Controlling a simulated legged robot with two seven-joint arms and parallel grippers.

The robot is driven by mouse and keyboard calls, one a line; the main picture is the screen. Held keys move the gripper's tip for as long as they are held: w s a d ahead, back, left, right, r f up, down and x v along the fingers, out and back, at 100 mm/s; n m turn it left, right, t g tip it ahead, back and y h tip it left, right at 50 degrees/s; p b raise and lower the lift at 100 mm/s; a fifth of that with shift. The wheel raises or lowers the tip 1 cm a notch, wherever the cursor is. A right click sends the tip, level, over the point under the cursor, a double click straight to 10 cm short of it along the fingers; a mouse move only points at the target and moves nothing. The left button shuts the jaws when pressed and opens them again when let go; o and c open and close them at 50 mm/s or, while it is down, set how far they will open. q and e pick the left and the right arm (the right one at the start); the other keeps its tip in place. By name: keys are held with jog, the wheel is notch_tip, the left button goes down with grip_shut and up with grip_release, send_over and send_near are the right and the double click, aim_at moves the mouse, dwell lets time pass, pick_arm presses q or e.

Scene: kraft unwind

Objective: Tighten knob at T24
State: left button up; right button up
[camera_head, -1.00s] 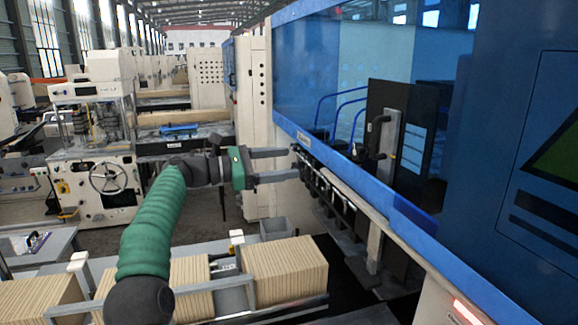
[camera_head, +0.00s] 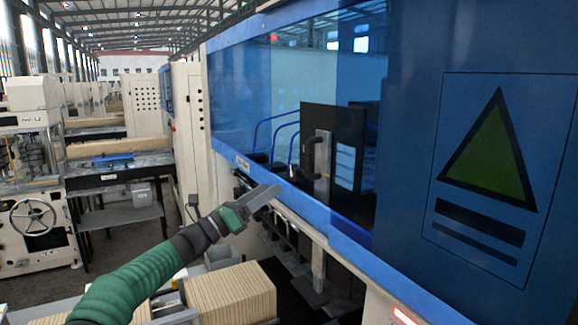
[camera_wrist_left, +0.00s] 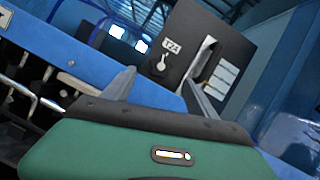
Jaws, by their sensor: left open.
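My left gripper (camera_head: 262,200) reaches from the lower left toward the machine's blue rail in the head view. In the left wrist view its two grey fingers (camera_wrist_left: 162,88) are spread apart with nothing between them. Beyond the fingers, a white label (camera_wrist_left: 171,45) that seems to read T24 sits on a dark panel (camera_wrist_left: 212,28). A small pale knob-like part (camera_wrist_left: 160,63) shows just below the label, apart from the fingers. I cannot make out the knob or label in the head view. My right gripper is not in view.
The blue rail (camera_head: 322,218) runs along the machine front beneath its blue window (camera_head: 237,95). A dark upright panel with a handle (camera_head: 310,155) stands behind the rail. Ribbed tan blocks (camera_head: 232,293) lie below my arm. Metal rods (camera_wrist_left: 22,88) show left in the wrist view.

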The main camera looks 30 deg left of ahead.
aim_at(291, 174)
pick_arm(q)
jog(key=p+x, duration=0.4)
jog(key=x, duration=0.4)
jog(key=shift+r, duration=0.2)
jog(key=shift+w+d, duration=0.1)
jog(key=shift+w, duration=0.3)
jog(key=shift+s, duration=0.1)
